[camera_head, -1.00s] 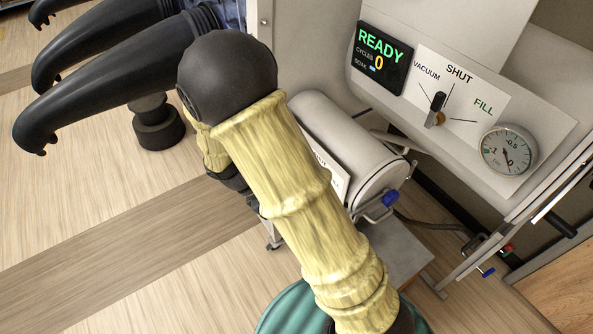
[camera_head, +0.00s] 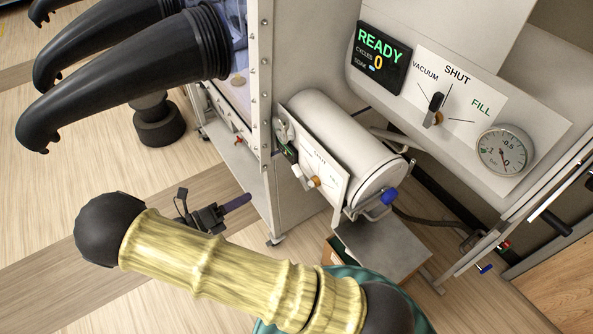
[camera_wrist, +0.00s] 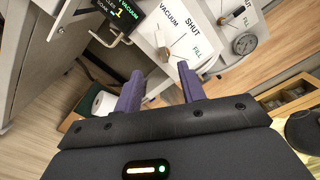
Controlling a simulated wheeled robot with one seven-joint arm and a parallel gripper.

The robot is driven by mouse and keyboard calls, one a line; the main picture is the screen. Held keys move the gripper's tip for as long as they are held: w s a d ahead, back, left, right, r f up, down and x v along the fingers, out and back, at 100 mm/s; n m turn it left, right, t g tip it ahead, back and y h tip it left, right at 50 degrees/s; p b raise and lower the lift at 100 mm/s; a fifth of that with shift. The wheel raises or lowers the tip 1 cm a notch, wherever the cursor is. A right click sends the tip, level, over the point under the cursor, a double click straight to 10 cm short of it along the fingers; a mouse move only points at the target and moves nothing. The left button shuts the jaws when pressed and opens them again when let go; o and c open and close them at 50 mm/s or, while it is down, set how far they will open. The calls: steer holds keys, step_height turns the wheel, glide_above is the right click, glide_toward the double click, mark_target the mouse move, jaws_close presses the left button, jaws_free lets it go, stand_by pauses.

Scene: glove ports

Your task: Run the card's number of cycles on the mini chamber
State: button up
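The mini chamber (camera_head: 335,135) is a white horizontal cylinder with a small front panel (camera_head: 335,190). I see no card.
A larger panel (camera_head: 460,85) has a READY display (camera_head: 378,58) with cycles 0, a knob (camera_head: 433,110) near SHUT and a gauge (camera_head: 502,150). Black gloves (camera_head: 130,75) stick out at the upper left. A blue-handled latch (camera_head: 389,197) projects from the chamber's end.

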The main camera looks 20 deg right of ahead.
mark_target(295, 172)
steer(key=p+x, duration=0.6)
steer(key=x, duration=1)
steer(key=shift+d, duration=0.25)
steer(key=shift+w+d, duration=0.2)
steer(key=shift+d, duration=0.3)
steer(key=shift+c, duration=0.2)
jaws_close()
